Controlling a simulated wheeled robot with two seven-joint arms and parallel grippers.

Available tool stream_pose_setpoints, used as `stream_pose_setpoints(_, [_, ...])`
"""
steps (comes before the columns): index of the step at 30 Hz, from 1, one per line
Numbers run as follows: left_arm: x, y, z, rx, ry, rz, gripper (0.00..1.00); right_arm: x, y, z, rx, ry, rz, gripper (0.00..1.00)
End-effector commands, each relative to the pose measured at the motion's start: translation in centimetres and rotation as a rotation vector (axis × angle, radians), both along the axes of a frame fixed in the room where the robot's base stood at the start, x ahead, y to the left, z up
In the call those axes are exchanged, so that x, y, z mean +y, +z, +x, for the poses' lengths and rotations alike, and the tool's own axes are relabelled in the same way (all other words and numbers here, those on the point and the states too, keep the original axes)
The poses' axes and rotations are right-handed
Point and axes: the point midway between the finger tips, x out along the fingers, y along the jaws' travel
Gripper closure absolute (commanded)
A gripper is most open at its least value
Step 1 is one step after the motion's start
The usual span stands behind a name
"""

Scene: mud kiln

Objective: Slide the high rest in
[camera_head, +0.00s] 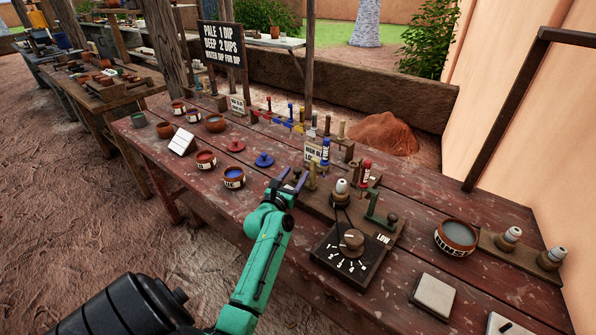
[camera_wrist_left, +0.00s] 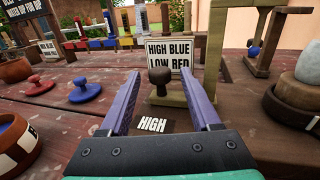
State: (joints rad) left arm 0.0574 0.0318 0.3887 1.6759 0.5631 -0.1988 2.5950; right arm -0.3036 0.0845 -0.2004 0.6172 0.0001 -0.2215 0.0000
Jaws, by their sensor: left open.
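My left gripper (camera_head: 290,183) is open at the left end of a wooden base on the red table. In the left wrist view the two purple fingers of the gripper (camera_wrist_left: 158,100) stand on either side of a dark round knob (camera_wrist_left: 160,76), apart from it. The knob looks like the handle of the high rest. A black label reading HIGH (camera_wrist_left: 152,125) lies between the fingers. A brass-coloured upright (camera_wrist_left: 202,60) of the high rest rises just behind and right of the knob. On the base's right side is the green low rest (camera_head: 372,208) with its own knob, near a LOW label.
A white cone on a dark stand (camera_head: 341,190) is between the rests. A dial box (camera_head: 350,243) stands in front. A sign (camera_wrist_left: 172,52) reads HIGH BLUE, LOW RED. Blue (camera_head: 264,159) and red lids and glaze bowls lie left. A glaze bowl (camera_head: 456,237) is right.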

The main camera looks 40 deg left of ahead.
Motion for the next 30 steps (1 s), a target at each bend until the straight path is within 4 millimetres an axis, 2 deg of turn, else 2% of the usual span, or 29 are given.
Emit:
stream_pose_setpoints(1, [0.2, 0.0, 0.9, 0.000, -0.001, 0.001, 0.36, 0.0, -0.1, 0.5, -0.009, 0.000, 0.001, 0.13])
stream_pose_setpoints(4, [0.6, -0.1, 1.9, 0.000, 0.000, 0.000, 0.36, 0.1, -0.1, 0.9, -0.016, 0.000, 0.002, 0.13])
stream_pose_setpoints(12, [0.7, -0.1, 2.2, 0.000, 0.000, 0.000, 0.36, 0.3, -0.1, 0.8, -0.013, -0.002, 0.005, 0.13])
stream_pose_setpoints(13, [0.7, -0.1, 2.2, 0.001, 0.000, 0.000, 0.44, 0.4, -0.1, 0.7, -0.013, -0.001, 0.006, 0.13])
stream_pose_setpoints(17, [0.6, -0.1, 2.2, 0.001, 0.000, 0.000, 0.94, 0.6, -0.1, 0.5, -0.010, -0.003, 0.009, 0.13])
stream_pose_setpoints(18, [0.6, -0.1, 2.2, 0.001, 0.000, 0.000, 1.00, 0.6, -0.1, 0.5, -0.009, -0.003, 0.009, 0.13])
stream_pose_setpoints(30, [0.6, -0.1, 2.2, 0.001, 0.000, 0.000, 1.00, 0.6, -0.1, 0.4, -0.007, -0.003, 0.009, 0.13])
